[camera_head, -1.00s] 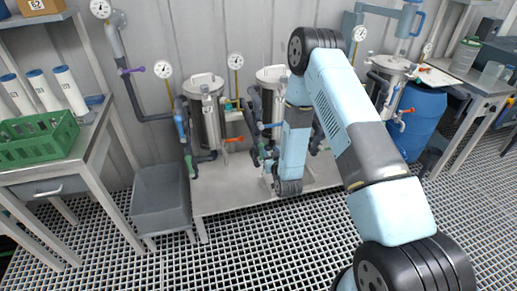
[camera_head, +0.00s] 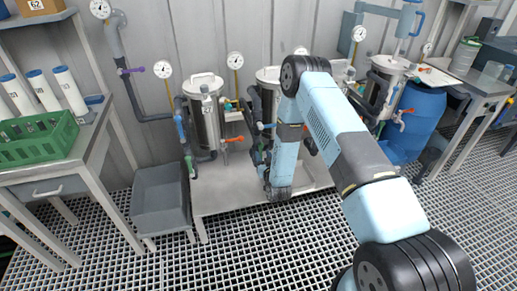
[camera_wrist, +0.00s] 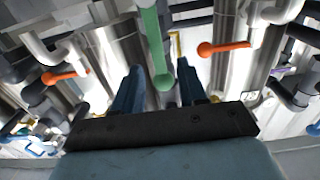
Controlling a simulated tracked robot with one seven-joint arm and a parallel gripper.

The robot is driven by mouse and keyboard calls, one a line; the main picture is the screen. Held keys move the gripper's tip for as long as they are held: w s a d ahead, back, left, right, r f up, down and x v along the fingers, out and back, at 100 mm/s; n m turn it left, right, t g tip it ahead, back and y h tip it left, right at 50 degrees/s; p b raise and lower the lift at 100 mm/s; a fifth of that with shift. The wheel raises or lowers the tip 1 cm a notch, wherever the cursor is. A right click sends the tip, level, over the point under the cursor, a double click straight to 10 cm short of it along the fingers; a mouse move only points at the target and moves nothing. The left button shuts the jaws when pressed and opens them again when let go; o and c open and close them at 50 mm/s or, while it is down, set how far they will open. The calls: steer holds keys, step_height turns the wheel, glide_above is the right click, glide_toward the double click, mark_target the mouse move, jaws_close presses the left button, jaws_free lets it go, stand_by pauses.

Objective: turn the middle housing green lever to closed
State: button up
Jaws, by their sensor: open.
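The middle housing (camera_head: 268,74) is a steel vessel in the head view, mostly hidden behind my arm. The green lever (camera_wrist: 152,35) shows in the wrist view as a long bar with a rounded end, pointing down the picture. My gripper (camera_wrist: 159,68) is open, with one dark blue finger on each side of the lever's end. The lever's end lies between the fingers; I cannot tell whether either finger touches it. In the head view the gripper and this lever are hidden by my arm.
The left housing (camera_head: 206,122) stands beside the middle one. Orange levers (camera_wrist: 223,47) and (camera_wrist: 64,76) flank the green one in the wrist view. Grey pipes surround the space closely. A grey bin (camera_head: 160,205) and a blue barrel (camera_head: 420,120) stand on either side.

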mark_target(261, 150)
steer(key=shift+x, duration=2.9)
steer(key=shift+c, duration=0.4)
jaws_close()
